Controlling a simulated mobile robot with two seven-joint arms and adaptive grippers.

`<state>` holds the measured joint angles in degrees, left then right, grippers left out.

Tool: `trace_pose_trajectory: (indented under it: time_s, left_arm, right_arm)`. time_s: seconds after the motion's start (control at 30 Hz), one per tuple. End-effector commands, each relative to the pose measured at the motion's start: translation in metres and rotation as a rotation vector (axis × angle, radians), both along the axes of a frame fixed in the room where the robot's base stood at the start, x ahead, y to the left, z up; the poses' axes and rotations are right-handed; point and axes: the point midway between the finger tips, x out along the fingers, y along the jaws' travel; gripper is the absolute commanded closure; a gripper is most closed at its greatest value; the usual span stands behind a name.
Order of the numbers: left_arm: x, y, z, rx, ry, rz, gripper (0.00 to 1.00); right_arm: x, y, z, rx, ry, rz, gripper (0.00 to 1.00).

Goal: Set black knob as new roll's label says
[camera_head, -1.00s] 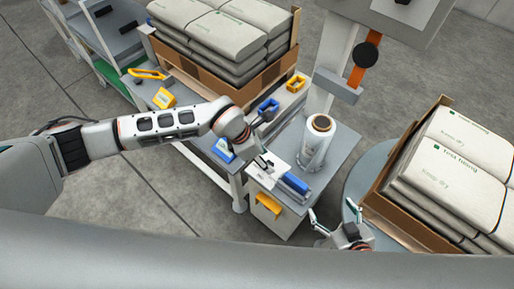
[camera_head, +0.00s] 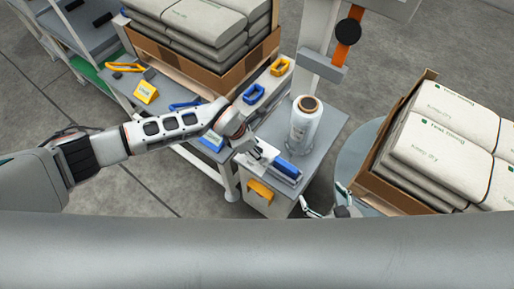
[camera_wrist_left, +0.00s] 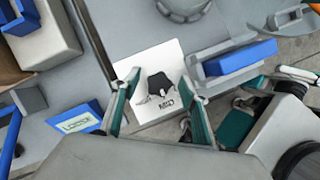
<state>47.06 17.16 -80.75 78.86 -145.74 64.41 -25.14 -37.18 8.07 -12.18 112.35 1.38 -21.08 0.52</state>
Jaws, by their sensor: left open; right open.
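The black knob (camera_wrist_left: 160,86) sits on a white plate (camera_wrist_left: 146,57) with small dark lettering below it, which I cannot read surely. My left gripper (camera_wrist_left: 157,101) is open, with one fingertip on each side of the knob; I cannot tell whether they touch it. In the head view my left gripper (camera_head: 262,152) hides the knob. The new roll (camera_head: 304,126), clear film on a brown core, stands upright on the grey cabinet; its label is too small to read. My right gripper (camera_head: 322,208) is open and empty, off the cabinet's front right corner.
A blue-handled block (camera_head: 286,168) lies close to the right of the plate. A yellow part (camera_head: 260,190) is on the cabinet front. Boxed sacks (camera_head: 440,140) stand at the right, more sacks (camera_head: 205,30) at the back left. The cabinet top (camera_head: 328,130) is clear beside the roll.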

Motion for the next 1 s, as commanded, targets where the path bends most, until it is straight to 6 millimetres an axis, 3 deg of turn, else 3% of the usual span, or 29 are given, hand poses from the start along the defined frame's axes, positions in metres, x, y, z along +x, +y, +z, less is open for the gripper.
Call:
trace_pose_trajectory:
  time_s: [0.07, 0.2, 0.23, 0.57, 1.0]
  left_arm:
    - [0.0, 0.0, 0.0, 0.0, 0.0, 0.0, 0.56]
    - [0.0, 0.0, 0.0, 0.0, 0.0, 0.001, 0.92]
    - [0.0, 0.0, 0.0, 0.0, 0.0, 0.001, 0.94]
    - [-0.001, 0.0, 0.001, 0.0, 0.002, 0.027, 0.94]
    - [-0.002, 0.0, 0.005, 0.002, 0.002, 0.317, 0.94]
  right_arm:
    - [0.0, 0.0, 0.0, 0.0, -0.001, 0.0, 0.23]
    - [0.0, 0.0, 0.0, 0.0, -0.001, 0.0, 0.23]
    - [0.0, 0.0, 0.0, 0.0, -0.001, 0.0, 0.23]
    - [0.003, 0.0, 0.008, 0.001, -0.007, -0.001, 0.23]
    - [0.013, 0.001, 0.062, 0.002, -0.034, -0.001, 0.23]
